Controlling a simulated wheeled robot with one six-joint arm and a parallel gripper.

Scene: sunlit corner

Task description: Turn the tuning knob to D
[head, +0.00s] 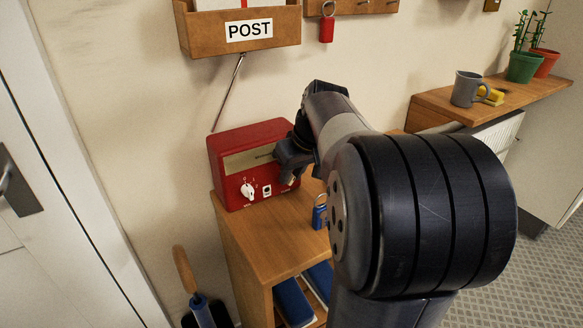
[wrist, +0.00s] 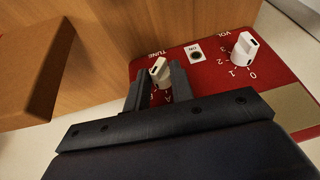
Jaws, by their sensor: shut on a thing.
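The red radio (head: 228,150) stands on the wooden cabinet against the wall. Its white tuning knob (wrist: 159,70) is under the word TUNE in the wrist view. My gripper (wrist: 161,78) is shut on this knob, one dark finger on each side. A letter A and part of another mark show between the fingers; other dial letters are hidden, and I cannot tell which letter the knob points to. In the head view my gripper (head: 291,178) is at the radio's right front and hides the tuning knob.
The white volume knob (head: 248,190) and a small white-framed switch (head: 267,190) are left of my gripper. A blue-tagged key ring (head: 320,214) lies on the cabinet top (head: 258,232). A POST box (head: 240,32) hangs above the radio, whose aerial (head: 229,92) leans up beneath it.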

